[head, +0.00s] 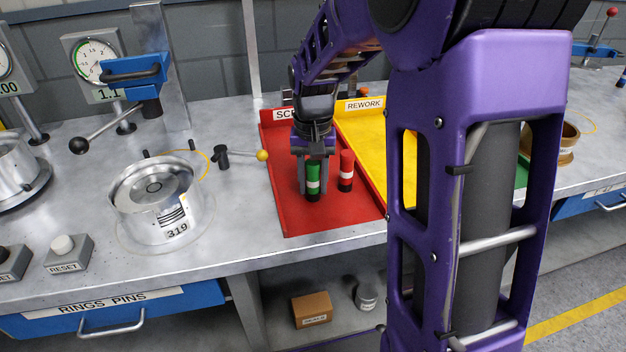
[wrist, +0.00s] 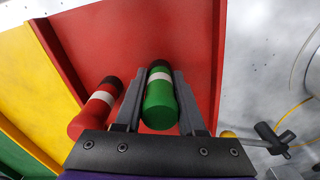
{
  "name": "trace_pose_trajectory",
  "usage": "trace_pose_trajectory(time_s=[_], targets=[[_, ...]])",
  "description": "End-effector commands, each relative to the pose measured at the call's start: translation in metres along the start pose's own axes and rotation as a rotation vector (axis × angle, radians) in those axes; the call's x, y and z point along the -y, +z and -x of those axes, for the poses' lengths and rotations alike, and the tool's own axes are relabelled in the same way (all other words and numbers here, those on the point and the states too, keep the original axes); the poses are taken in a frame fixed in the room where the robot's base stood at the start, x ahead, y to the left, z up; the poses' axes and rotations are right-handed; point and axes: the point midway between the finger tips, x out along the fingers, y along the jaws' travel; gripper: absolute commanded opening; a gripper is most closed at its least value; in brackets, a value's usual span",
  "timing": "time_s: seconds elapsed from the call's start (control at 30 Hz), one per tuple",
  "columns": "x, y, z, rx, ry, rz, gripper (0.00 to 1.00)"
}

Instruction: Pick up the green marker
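The green marker (head: 313,187) is a short cylinder with a white band and a dark base. It stands upright on the red tray marked as scrap, near the tray's middle. My gripper (head: 313,192) reaches down from above with one finger on each side of the marker. In the wrist view the fingers (wrist: 160,82) lie close along both sides of the green marker (wrist: 159,104), with no clear gap at the tips. The marker's base appears at tray level; I cannot tell whether it is lifted.
A red marker (head: 346,172) with a white band stands just right of my gripper, close to a finger in the wrist view (wrist: 94,106). The red tray (head: 295,222) adjoins a yellow rework tray (head: 365,130). A lever with a yellow knob (head: 262,156) lies left of the tray.

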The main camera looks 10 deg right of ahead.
Motion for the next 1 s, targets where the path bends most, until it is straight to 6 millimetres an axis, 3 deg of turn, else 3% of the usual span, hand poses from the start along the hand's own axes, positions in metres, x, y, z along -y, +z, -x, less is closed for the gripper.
trace_pose_trajectory(time_s=[0.03,0.2,0.57,1.0], targets=[[0.000,0.000,0.000,0.000,0.000,0.000,0.26],[0.000,0.000,0.000,0.000,0.000,0.000,0.00],[0.000,-0.001,0.006,-0.003,-0.001,0.000,0.00],[0.000,-0.001,0.086,-0.004,-0.001,0.000,0.00]])
